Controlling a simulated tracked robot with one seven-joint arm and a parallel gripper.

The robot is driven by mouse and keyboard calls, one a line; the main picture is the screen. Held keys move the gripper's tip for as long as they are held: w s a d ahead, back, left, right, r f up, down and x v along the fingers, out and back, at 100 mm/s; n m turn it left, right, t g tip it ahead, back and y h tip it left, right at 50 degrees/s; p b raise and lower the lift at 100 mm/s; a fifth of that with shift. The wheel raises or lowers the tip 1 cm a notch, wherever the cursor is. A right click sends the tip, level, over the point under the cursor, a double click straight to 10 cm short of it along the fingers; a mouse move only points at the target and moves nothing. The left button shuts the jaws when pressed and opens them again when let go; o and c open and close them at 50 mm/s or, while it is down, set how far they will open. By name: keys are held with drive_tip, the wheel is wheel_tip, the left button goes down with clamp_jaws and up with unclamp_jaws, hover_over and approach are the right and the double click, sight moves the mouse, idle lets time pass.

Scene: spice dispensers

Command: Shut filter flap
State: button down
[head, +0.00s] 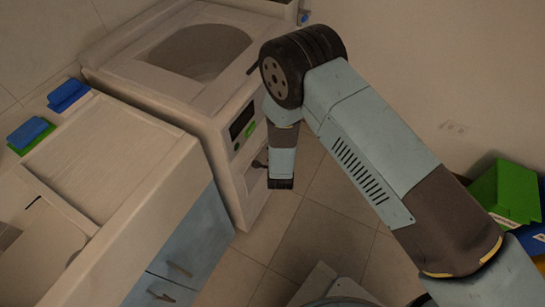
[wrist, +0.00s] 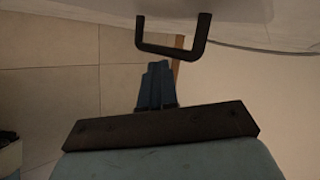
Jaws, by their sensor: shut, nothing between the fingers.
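A white machine (head: 205,95) with a round recess in its top stands at the back. Its front has a dark display and a green patch. Low on this front is a pale panel with a small dark handle (head: 259,163); I cannot tell whether this is the filter flap or how far it stands open. My arm reaches down beside the machine's front; its fingers are not clear in the head view. In the wrist view my gripper (wrist: 157,68) is shut and empty. A black U-shaped handle (wrist: 172,47) on a pale surface is just ahead of the fingertips, apparently apart from them.
A counter (head: 110,165) with blue drawers (head: 180,250) stands left of the machine, with blue and green sponges (head: 30,132) on it. Green and blue bins (head: 505,190) are at the right. Tiled floor (head: 310,235) is clear in front of the machine.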

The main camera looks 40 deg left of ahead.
drive_tip(key=s+d+r, duration=0.2)
drive_tip(key=d+r, duration=0.4)
drive_tip(key=shift+s+d, duration=0.2)
drive_tip(key=shift+d, duration=0.15)
